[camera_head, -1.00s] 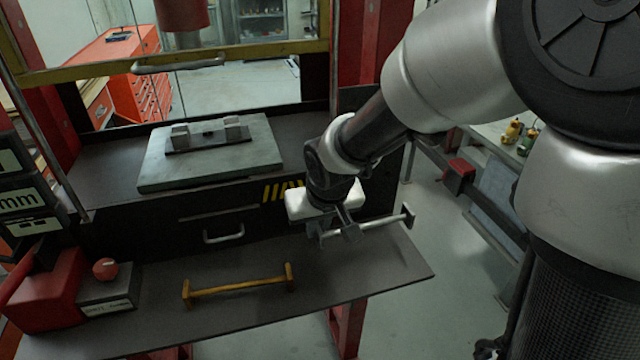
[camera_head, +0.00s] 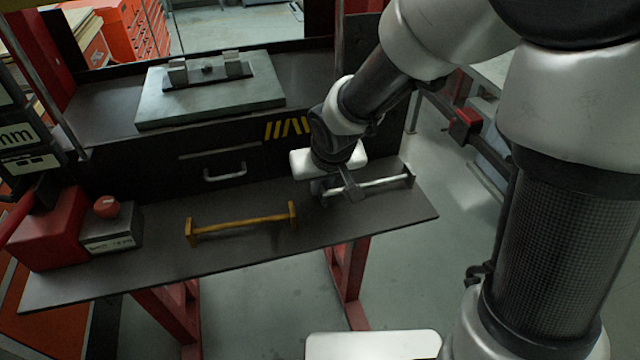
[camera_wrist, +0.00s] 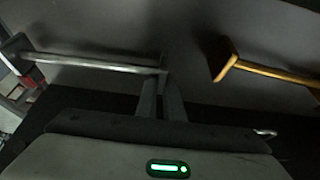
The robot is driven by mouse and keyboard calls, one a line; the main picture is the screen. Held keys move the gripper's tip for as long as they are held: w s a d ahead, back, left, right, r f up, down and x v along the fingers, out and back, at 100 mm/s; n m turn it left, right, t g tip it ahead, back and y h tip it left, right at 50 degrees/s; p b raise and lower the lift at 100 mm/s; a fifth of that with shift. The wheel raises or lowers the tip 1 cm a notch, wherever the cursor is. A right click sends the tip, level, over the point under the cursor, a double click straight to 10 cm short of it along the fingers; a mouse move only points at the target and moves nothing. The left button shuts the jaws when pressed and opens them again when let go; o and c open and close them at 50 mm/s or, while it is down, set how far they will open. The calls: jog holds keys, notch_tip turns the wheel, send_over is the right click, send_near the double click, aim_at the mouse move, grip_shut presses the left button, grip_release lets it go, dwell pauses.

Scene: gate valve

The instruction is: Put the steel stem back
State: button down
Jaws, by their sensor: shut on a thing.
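The steel stem (camera_head: 385,184) is a thin grey bar with a small block at its end. It lies roughly level over the right part of the dark front shelf (camera_head: 330,240); I cannot tell whether it touches the shelf. My gripper (camera_head: 348,192) points down and is shut on the stem near its left end in the head view. In the wrist view the stem (camera_wrist: 95,62) runs left from the fingertips (camera_wrist: 163,78). A brass-coloured stem (camera_head: 240,225) with end blocks lies on the shelf to the left; it also shows in the wrist view (camera_wrist: 275,70).
A red and grey block with a red knob (camera_head: 107,207) stands at the shelf's left. Behind, a grey plate (camera_head: 210,105) carries a bracket with two raised blocks (camera_head: 210,72). A drawer handle (camera_head: 225,175) sticks out below it. The shelf's middle front is clear.

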jog(key=shift+f, duration=0.25)
jog(key=c, duration=1.9)
grip_release()
jog(key=shift+r+p, duration=0.35)
jog(key=shift+r, duration=0.15)
jog(key=p+v, duration=0.4)
jog(key=v, duration=0.8)
jog(key=shift+p, duration=0.3)
jog(key=d+r+m+t, duration=0.1)
jog(key=d+r, duration=0.3)
jog(key=r, duration=0.3)
jog(key=s+d+r+m, duration=0.1)
jog(key=s+d+r, duration=0.2)
jog(key=s, duration=0.3)
jog(key=s+d+r+m+h+p, duration=0.1)
jog(key=s+d+r, duration=0.1)
jog(key=s+d, duration=0.3)
jog(key=shift+s+r, duration=0.4)
jog(key=shift+s, duration=0.3)
